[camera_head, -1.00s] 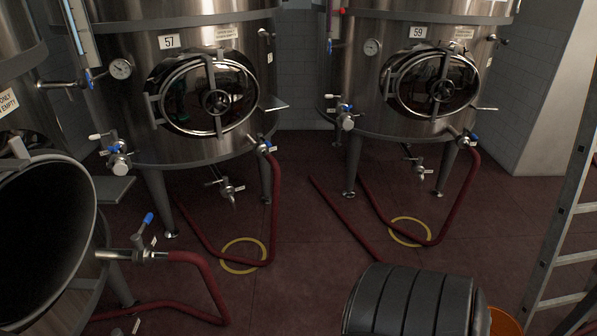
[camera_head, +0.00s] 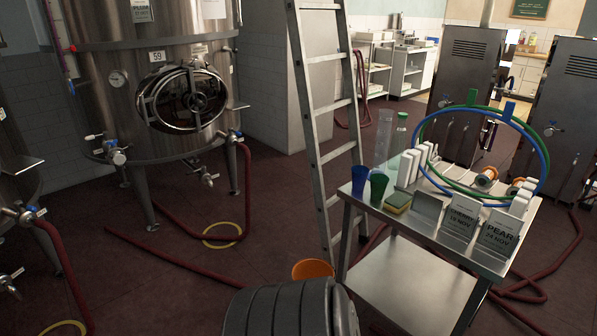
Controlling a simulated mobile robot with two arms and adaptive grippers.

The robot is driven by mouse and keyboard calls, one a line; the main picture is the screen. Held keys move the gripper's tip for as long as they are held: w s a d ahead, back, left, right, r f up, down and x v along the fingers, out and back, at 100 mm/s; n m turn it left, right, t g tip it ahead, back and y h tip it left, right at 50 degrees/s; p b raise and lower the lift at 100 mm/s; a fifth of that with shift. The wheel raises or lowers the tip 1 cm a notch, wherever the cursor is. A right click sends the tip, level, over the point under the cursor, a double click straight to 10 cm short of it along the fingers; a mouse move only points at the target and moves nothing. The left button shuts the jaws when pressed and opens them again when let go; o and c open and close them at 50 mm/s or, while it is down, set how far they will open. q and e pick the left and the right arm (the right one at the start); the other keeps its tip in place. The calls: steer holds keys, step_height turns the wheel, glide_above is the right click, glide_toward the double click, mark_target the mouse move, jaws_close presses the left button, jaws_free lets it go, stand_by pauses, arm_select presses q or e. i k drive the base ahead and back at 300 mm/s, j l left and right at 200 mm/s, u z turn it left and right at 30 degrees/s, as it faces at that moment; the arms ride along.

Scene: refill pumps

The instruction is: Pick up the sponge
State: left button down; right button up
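A small sponge (camera_head: 398,202), yellow with a green layer, lies on the top of a steel cart (camera_head: 420,232) at the right. It sits near the cart's front-left edge, between a green cup (camera_head: 378,188) and a metal sign holder (camera_head: 426,211). Neither of my grippers shows in the head view, so I see no contact with the sponge.
A blue cup (camera_head: 359,178), clear cylinders, hoops and label cards crowd the cart. A ladder (camera_head: 323,110) stands left of it. An orange bucket (camera_head: 313,269) is on the floor nearby. Red hoses (camera_head: 160,254) cross the floor. Tank 59 (camera_head: 150,100) stands left.

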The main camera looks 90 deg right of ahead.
mark_target(398, 201)
steer(key=z, duration=3.45)
steer(key=i+j+z, duration=0.1)
steer(key=i+j, duration=0.2)
steer(key=i, duration=0.15)
steer(key=i+j+z, duration=0.1)
steer(key=i+j, duration=0.3)
steer(key=i+l, duration=0.05)
